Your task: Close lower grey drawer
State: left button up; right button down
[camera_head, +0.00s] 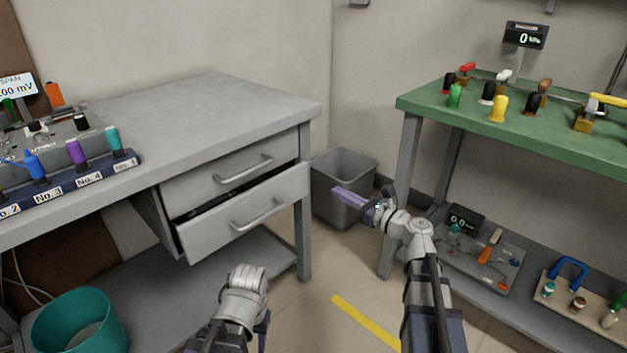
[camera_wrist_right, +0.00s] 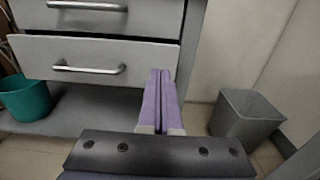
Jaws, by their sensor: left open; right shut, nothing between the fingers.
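The lower grey drawer (camera_head: 243,215) under the grey workbench stands partly open. A dark gap shows above its front, and its bar handle (camera_head: 258,214) faces out. The lower drawer front (camera_wrist_right: 100,64) also shows in the right wrist view. The upper grey drawer (camera_head: 230,172) above it looks shut. My right gripper (camera_head: 337,191) has purple fingers that are shut and empty. It is to the right of the drawer front, and its fingers (camera_wrist_right: 161,73) overlap the front's right end in the right wrist view. I cannot tell whether they touch. My left wrist shows at the bottom; its fingers are hidden.
A grey bin (camera_head: 342,180) stands behind my right gripper. A workbench leg (camera_head: 303,230) is close beside the drawer's right end. A green table (camera_head: 560,130) with a lower shelf is at the right. A teal bin (camera_head: 80,322) is at the lower left.

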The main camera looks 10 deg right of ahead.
aim_at(297, 169)
jog(key=x, duration=1.4)
jog(key=x, duration=0.4)
jog(key=shift+w, duration=0.15)
jog(key=shift+a, duration=0.1)
jog(key=shift+w, duration=0.1)
